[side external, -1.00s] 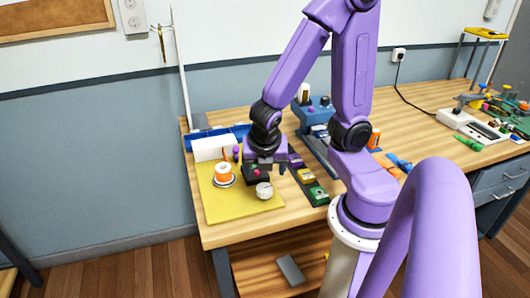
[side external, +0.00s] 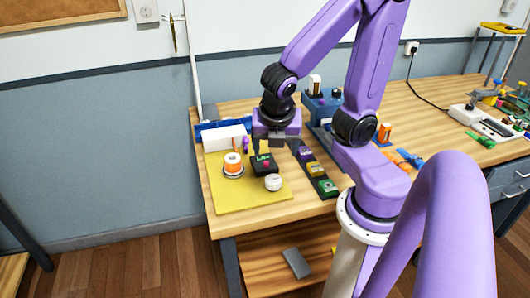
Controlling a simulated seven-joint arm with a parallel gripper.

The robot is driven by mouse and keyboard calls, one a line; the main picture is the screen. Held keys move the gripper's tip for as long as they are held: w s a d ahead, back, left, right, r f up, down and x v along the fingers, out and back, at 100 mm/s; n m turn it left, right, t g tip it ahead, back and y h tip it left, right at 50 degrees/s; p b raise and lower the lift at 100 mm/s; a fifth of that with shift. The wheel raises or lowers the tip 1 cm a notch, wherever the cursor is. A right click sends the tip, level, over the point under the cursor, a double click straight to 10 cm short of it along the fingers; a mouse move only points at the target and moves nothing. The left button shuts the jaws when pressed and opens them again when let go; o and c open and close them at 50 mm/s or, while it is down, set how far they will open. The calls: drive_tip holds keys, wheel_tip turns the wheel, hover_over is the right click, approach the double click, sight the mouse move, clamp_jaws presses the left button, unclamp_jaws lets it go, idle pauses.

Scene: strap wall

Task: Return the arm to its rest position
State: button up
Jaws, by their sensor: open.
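My gripper (side external: 277,143) is the purple and black end of my arm, pointing down above the back right part of the yellow mat (side external: 242,197). It is open, and I see nothing held in it. A small black block with a pink top (side external: 264,164) sits on the mat just in front of and below my gripper. A white round piece (side external: 273,183) lies on the mat in front of that block. An orange spool on a grey dish (side external: 233,165) is on the mat to the left.
A dark rail with coloured blocks (side external: 318,170) lies right of the mat. A blue machine (side external: 322,105) is behind my gripper. A white power strip (side external: 482,120) and tools lie far right.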

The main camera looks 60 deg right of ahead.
drive_tip(key=s+a+m+g+y, duration=0.1)
drive_tip(key=s+a+m+y, duration=0.3)
drive_tip(key=s+m, duration=0.4)
drive_tip(key=a+m, duration=0.1)
drive_tip(key=m, duration=0.1)
drive_tip(key=shift+a+m+g, duration=0.25)
drive_tip(key=shift+m+g, duration=0.05)
drive_tip(key=shift+g, duration=0.1)
drive_tip(key=w, duration=0.1)
drive_tip(key=m+g+h, duration=0.2)
drive_tip(key=m+g, duration=0.2)
drive_tip(key=m, duration=0.3)
hover_over(273, 180)
drive_tip(key=w+a, duration=0.3)
drive_tip(key=w, duration=0.3)
drive_tip(key=x, duration=1.7)
drive_tip(key=shift+d+f, duration=0.1)
drive_tip(key=shift+d, duration=0.1)
